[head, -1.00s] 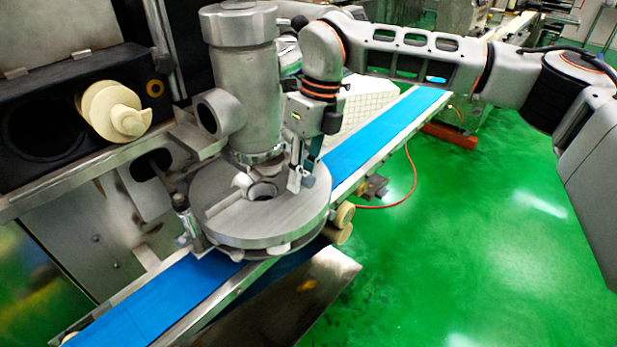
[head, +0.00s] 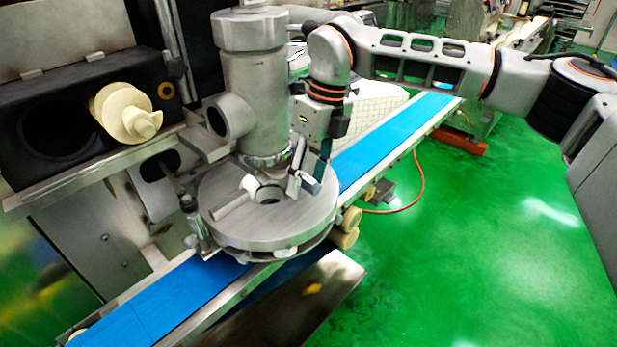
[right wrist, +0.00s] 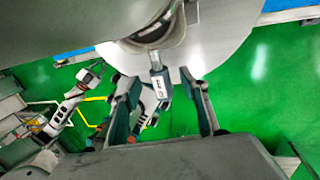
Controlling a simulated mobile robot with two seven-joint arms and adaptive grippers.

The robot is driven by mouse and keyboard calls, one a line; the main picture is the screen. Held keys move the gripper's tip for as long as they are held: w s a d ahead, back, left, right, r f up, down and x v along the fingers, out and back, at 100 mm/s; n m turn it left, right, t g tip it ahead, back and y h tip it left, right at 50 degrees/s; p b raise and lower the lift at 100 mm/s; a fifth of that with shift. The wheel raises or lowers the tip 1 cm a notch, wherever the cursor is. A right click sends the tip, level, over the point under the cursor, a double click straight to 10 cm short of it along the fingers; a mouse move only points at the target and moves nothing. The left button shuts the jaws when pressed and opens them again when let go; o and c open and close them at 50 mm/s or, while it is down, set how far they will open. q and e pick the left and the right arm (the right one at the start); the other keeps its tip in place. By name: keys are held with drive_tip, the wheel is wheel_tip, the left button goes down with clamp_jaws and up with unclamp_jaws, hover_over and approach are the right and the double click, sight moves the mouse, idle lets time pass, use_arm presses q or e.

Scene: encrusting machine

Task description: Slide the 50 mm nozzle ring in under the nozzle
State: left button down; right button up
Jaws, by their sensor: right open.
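The steel nozzle (head: 262,160) comes down from the upright cylinder above the round steel plate (head: 240,232). A small grey ring (head: 268,191) sits at the plate's middle under the nozzle, with a bar handle (head: 233,207) pointing lower left. My right gripper (head: 303,181) is low over the plate's right side, beside the nozzle. In the right wrist view my right gripper (right wrist: 160,82) is open, its fingers either side of a small labelled tab (right wrist: 160,88) that reaches toward the nozzle. I cannot read the label or tell whether a finger touches it. My left gripper is not in view.
A blue belt (head: 160,300) runs diagonally under the plate, lower left to upper right. A black housing with a cream screw (head: 127,114) stands at left. A steel tray (head: 310,300) lies below the plate. Green floor at right is open.

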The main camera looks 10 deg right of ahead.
drive_tip(key=shift+a+r, duration=0.1)
drive_tip(key=shift+r, duration=0.05)
drive_tip(key=shift+r+p, duration=0.45)
drive_tip(key=shift+r, duration=0.05)
drive_tip(key=shift+p+v, duration=0.9)
drive_tip(key=shift+v, duration=0.55)
drive_tip(key=shift+p+v, duration=1)
drive_tip(key=shift+v, duration=0.05)
drive_tip(key=shift+w+d+r+p, duration=0.15)
drive_tip(key=shift+d+r+p, duration=0.1)
drive_tip(key=shift+r+p, duration=0.35)
